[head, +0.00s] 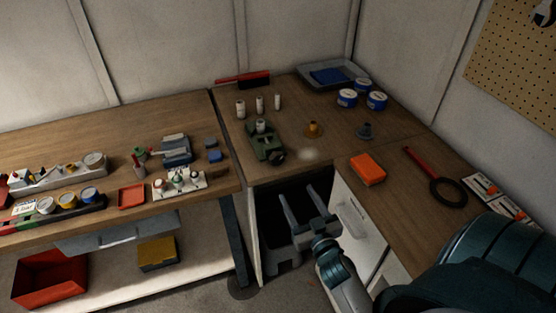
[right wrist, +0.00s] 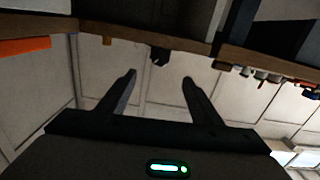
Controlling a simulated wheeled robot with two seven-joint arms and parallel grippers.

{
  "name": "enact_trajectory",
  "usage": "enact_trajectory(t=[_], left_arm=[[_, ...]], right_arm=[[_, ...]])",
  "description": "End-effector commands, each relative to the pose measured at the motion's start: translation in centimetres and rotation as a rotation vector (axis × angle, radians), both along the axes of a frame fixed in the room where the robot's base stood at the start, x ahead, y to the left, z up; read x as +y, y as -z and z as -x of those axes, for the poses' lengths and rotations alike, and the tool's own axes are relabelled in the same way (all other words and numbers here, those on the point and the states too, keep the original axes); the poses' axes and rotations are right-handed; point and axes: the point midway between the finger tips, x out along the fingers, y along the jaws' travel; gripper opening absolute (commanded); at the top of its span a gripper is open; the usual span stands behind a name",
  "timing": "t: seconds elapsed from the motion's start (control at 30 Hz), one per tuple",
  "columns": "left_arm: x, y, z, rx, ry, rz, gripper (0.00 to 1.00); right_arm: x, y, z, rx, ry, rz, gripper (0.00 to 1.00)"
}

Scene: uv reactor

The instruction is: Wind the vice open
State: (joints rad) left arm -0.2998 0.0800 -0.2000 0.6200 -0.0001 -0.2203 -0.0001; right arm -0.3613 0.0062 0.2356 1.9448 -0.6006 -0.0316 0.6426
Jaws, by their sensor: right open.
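The green vice (head: 265,143) sits on the wooden corner bench, near its front edge. A dark round knob or handle (head: 277,156) is at its front end. A white cylinder (head: 261,125) stands at the vice, but I cannot tell whether the jaws grip it. My right gripper (head: 298,194) is open and empty, in front of the bench edge and apart from the vice. In the right wrist view, my right gripper (right wrist: 159,78) has its fingers spread, and a dark part (right wrist: 159,56), likely the vice handle, shows beyond and between them. My left gripper is not in view.
White cylinders (head: 240,109), an orange cone-like piece (head: 313,129) and blue tins (head: 347,98) stand around the vice. A dark bin (head: 284,258) stands below the bench.

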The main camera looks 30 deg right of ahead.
Motion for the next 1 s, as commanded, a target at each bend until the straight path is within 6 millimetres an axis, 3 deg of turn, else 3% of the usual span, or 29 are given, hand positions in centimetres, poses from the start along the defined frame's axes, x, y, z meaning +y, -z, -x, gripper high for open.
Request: enact_trajectory(t=[0.37,1.0], left_arm=[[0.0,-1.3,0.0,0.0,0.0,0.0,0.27],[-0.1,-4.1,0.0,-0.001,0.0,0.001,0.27]], right_arm=[[-0.8,-0.3,-3.5,-0.002,-0.001,0.0,0.59],[-3.3,-0.3,-13.8,-0.001,0.0,0.0,0.59]])
